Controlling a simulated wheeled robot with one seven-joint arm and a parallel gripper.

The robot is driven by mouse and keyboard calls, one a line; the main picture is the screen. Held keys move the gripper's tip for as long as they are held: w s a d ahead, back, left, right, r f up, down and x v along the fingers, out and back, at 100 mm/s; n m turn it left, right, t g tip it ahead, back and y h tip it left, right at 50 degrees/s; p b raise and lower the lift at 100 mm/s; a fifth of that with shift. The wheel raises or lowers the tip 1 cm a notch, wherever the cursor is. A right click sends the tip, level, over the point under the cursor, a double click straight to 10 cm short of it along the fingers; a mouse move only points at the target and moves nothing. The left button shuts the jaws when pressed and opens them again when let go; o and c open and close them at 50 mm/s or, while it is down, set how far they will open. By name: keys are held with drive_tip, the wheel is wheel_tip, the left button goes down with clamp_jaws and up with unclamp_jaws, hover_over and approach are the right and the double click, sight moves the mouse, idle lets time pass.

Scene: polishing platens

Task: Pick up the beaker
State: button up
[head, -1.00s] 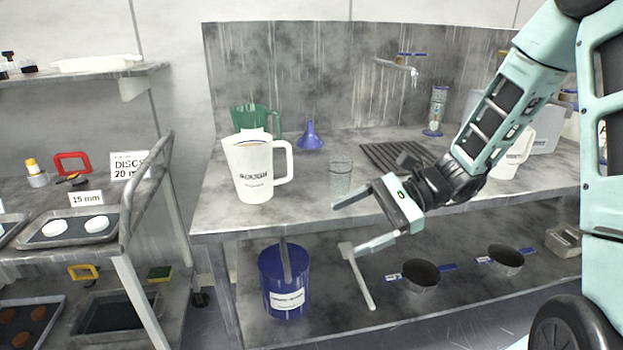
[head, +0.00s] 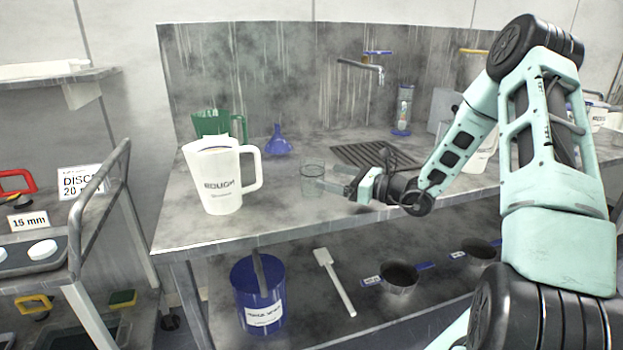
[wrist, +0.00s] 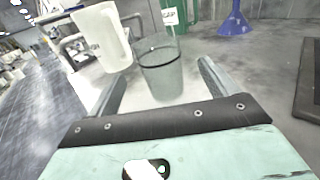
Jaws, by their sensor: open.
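The beaker (head: 312,181) is a clear, greenish glass standing upright on the steel bench. In the wrist view the beaker (wrist: 161,72) is centred between the finger ends. My gripper (head: 334,180) is open and level at the beaker's right side in the head view. In the wrist view the fingers of my gripper (wrist: 160,74) lie to either side of the glass, with a gap showing on each side. The fingertips are partly hidden behind or through the glass in the head view.
A white jug (head: 218,182) stands close left of the beaker, with a green jug (head: 210,124) and a blue funnel (head: 278,143) behind. A dark drain grid (head: 372,155) lies to the right. The bench front edge (head: 300,229) is clear.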

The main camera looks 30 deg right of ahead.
sight(306, 170)
drive_tip(key=x, duration=0.8)
drive_tip(key=shift+w+a+r+p, duration=0.2)
drive_tip(key=shift+w+p, duration=0.1)
drive_tip(key=shift+p, duration=0.1)
drive_tip(key=c, duration=1.1)
